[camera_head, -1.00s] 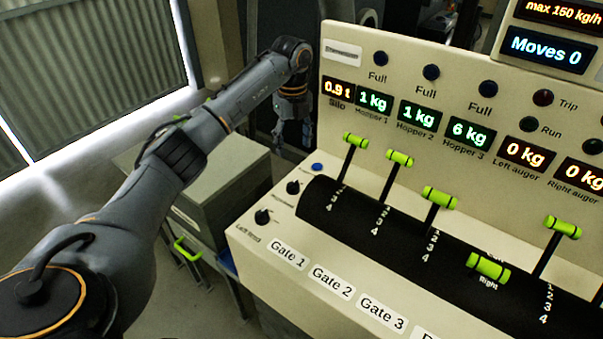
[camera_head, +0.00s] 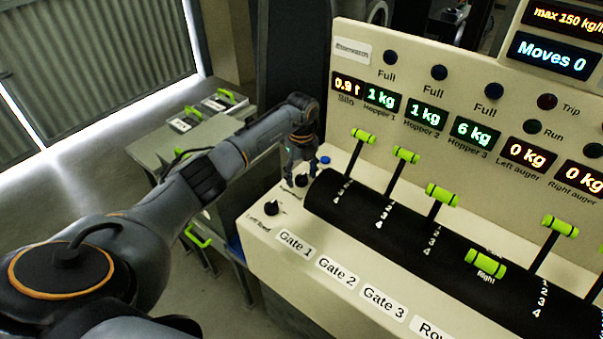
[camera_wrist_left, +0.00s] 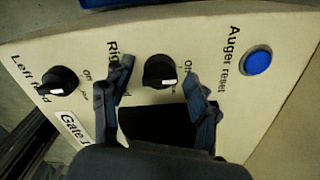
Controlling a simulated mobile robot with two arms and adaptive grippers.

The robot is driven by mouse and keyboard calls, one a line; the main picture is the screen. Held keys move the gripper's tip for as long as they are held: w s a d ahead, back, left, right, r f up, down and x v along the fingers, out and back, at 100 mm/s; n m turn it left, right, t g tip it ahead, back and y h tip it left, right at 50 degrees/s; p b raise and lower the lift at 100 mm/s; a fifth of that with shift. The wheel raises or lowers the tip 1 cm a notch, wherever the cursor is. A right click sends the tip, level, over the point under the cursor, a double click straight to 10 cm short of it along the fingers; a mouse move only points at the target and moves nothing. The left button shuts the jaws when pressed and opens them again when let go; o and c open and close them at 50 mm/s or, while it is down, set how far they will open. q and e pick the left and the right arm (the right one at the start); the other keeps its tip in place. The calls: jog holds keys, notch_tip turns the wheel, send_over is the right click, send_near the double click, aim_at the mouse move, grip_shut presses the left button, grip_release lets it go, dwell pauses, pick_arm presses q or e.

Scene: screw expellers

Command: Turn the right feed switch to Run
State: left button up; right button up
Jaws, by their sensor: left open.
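The right feed switch (camera_wrist_left: 158,70) is a round black knob with a white mark, which shows at its lower edge in the left wrist view. Its "Off" label shows beside it; the other label is partly hidden. In the head view the knob (camera_head: 301,181) shows small between the fingers. My left gripper (camera_head: 301,174) is open over the knob, with one finger on each side, as the left wrist view (camera_wrist_left: 159,76) also shows. I cannot tell whether the fingers touch it. My right gripper is not in view.
The left feed knob (camera_wrist_left: 58,80) sits beside it, and the blue auger reset button (camera_wrist_left: 257,61) is on the other side. Green-handled gate levers (camera_head: 363,136) rise from a black drum (camera_head: 335,202) to the right. A grey cabinet (camera_head: 175,150) stands behind my left arm.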

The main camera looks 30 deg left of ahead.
pick_arm(q)
jog(key=shift+c, duration=0.5)
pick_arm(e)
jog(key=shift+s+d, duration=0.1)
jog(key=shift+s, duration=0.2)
pick_arm(q)
jog(key=c, duration=1.1)
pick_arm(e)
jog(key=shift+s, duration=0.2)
